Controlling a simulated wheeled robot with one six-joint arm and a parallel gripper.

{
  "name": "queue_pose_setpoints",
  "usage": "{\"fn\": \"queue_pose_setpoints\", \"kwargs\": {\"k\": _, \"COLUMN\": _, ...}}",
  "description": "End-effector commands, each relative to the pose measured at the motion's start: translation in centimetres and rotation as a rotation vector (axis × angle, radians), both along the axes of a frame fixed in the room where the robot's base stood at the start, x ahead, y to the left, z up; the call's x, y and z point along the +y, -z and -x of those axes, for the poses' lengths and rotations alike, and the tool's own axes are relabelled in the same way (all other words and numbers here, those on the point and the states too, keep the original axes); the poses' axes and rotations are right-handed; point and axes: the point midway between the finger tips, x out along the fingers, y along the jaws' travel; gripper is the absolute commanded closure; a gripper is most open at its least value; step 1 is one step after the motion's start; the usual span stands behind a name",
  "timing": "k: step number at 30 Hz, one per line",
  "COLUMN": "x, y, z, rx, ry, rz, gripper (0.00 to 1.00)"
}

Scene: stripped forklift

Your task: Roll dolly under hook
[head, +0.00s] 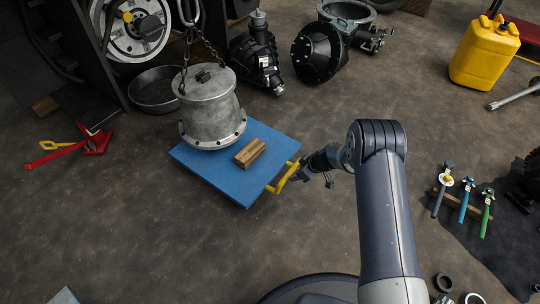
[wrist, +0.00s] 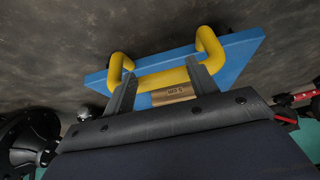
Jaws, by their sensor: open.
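The dolly is a flat blue platform (head: 190,158) with a yellow handle (head: 284,178) on its right edge. A grey flanged metal drum (head: 212,112) is over its far left part; I cannot tell whether it rests or hangs. A wooden block (head: 250,152) lies on the platform. The hook (head: 189,10) is at the top, with chains running down to the drum. My gripper (head: 299,172) is at the handle. In the wrist view my open fingers (wrist: 163,78) point at the yellow bar (wrist: 165,78), their tips overlapping it; contact is unclear.
A black round pan (head: 154,92) and a wheeled machine frame stand behind left. A red jack-like tool (head: 92,141) lies at left. Dark machine parts (head: 322,52) stand behind. A yellow can (head: 484,52) and tools (head: 464,200) are at right. Floor in front of the dolly is clear.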

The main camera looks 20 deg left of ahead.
Motion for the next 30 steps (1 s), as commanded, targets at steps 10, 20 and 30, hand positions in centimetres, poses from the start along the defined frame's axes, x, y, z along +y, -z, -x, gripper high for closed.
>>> {"fn": "queue_pose_setpoints", "kwargs": {"k": 10, "x": 3.7, "y": -0.1, "z": -0.7, "rx": -0.004, "ry": -0.005, "rz": -0.002, "gripper": 0.45}}
{"fn": "queue_pose_setpoints", "kwargs": {"k": 20, "x": 7.0, "y": -0.1, "z": -1.2, "rx": -0.002, "ry": -0.005, "rz": -0.003, "gripper": 0.45}}
{"fn": "queue_pose_setpoints", "kwargs": {"k": 30, "x": 10.3, "y": -0.1, "z": -1.9, "rx": -0.004, "ry": -0.005, "rz": -0.002, "gripper": 0.45}}
